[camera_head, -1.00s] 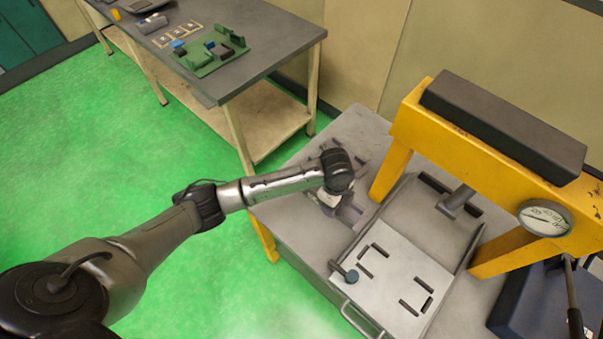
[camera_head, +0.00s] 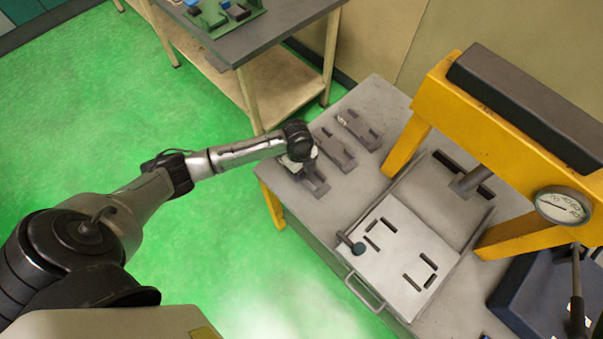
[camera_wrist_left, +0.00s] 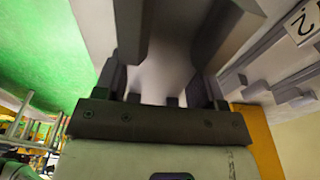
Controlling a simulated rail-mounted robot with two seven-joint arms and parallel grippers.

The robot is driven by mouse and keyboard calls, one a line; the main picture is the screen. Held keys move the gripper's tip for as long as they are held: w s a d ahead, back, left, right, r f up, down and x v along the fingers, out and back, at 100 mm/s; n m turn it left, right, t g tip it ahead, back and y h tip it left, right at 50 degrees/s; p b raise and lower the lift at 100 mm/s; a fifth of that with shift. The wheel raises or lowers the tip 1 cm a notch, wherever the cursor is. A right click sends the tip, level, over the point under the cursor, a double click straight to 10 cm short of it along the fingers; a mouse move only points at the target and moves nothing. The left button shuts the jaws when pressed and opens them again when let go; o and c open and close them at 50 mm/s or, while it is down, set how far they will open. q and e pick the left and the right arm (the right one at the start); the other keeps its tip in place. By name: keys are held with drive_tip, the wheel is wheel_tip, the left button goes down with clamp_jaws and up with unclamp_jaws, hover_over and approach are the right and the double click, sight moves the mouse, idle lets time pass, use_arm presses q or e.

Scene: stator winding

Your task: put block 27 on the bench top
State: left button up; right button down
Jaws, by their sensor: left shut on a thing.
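My left gripper (camera_head: 297,164) is over the left end of the grey bench top (camera_head: 372,92), low down at a dark grey block (camera_head: 316,184). In the left wrist view the gripper (camera_wrist_left: 180,60) is shut on a dark grey block (camera_wrist_left: 192,12), seen close up between and beyond the fingers. No number is readable on the held block. In the head view I cannot tell whether its underside touches the bench top. My right gripper is not in view.
Two similar dark grey blocks (camera_head: 335,150) and (camera_head: 358,128) lie to the right. A white label starting with "2" (camera_wrist_left: 304,20) shows in the wrist view. A yellow press (camera_head: 440,100) and a slotted plate (camera_head: 400,250) stand to the right.

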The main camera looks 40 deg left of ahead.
sight(302, 175)
use_arm(q)
drive_tip(key=shift+a+f, duration=0.1)
drive_tip(key=shift+f, duration=0.1)
wheel_tip(302, 175, down, 4)
drive_tip(key=shift+r+b, duration=0.25)
drive_tip(key=shift+b, duration=0.05)
drive_tip(key=shift+f, duration=0.1)
drive_tip(key=shift+f, duration=0.1)
drive_tip(key=o, duration=1.3)
